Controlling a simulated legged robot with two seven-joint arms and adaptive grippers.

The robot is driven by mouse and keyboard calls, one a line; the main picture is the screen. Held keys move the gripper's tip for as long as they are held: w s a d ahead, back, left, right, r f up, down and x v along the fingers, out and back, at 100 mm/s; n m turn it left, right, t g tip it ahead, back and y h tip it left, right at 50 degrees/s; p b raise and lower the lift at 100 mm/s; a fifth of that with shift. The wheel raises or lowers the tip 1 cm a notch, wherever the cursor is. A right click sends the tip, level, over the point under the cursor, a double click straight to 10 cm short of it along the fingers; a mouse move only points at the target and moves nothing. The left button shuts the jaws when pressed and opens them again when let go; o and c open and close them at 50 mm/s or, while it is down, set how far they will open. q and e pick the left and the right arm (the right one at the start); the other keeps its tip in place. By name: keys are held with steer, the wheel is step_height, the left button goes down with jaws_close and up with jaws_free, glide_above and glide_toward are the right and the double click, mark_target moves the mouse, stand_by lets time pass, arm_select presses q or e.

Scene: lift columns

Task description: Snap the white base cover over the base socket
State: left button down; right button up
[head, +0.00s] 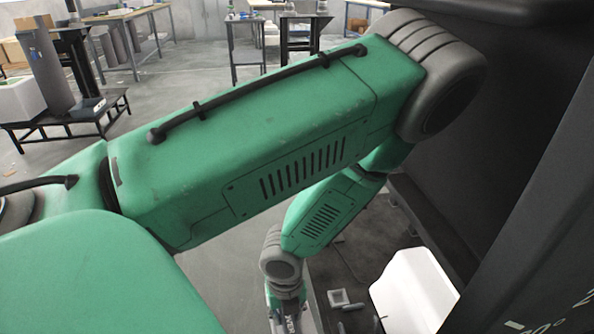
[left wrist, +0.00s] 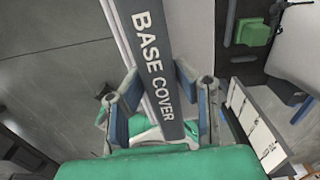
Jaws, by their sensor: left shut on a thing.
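My left gripper (left wrist: 156,88) has its two fingers on either side of a long dark bar lettered BASE COVER (left wrist: 158,60), with a pale strip along its left side. The gripper is shut on this base cover. In the head view only the wrist end of my left gripper (head: 284,298) shows, at the bottom edge, with a lettered piece of the cover (head: 293,323) below it. The cover's far end runs out of the top of the wrist view. I cannot pick out the base socket for certain. My right gripper is not in view.
A white block-like object (head: 415,292) stands at lower right, near a small grey square part (head: 341,298). A large dark structure (head: 490,150) fills the right side. Workbenches (head: 125,20) stand far back, with open grey floor before them. A green part (left wrist: 254,32) shows in the wrist view.

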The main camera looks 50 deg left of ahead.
mark_target(311, 319)
arm_select(q)
steer(key=shift+s+d+f+m, duration=0.1)
steer(key=shift+s+d+m, duration=0.05)
steer(key=shift+s+m, duration=0.15)
steer(key=shift+w+d, duration=0.1)
steer(key=shift+d, duration=0.25)
steer(key=shift+w+d, duration=0.35)
steer(key=shift+d, duration=0.4)
steer(key=shift+w+d, duration=0.2)
steer(key=shift+d, duration=0.05)
steer(key=w+f, duration=0.1)
steer(key=w+f+b, duration=0.1)
steer(key=w, duration=0.1)
steer(key=shift+w+d+f, duration=0.2)
steer(key=w+d+f+b, duration=0.3)
steer(key=w+d, duration=0.5)
steer(key=w, duration=0.4)
steer(key=shift+w+d+f, duration=0.15)
steer(key=shift+w, duration=0.25)
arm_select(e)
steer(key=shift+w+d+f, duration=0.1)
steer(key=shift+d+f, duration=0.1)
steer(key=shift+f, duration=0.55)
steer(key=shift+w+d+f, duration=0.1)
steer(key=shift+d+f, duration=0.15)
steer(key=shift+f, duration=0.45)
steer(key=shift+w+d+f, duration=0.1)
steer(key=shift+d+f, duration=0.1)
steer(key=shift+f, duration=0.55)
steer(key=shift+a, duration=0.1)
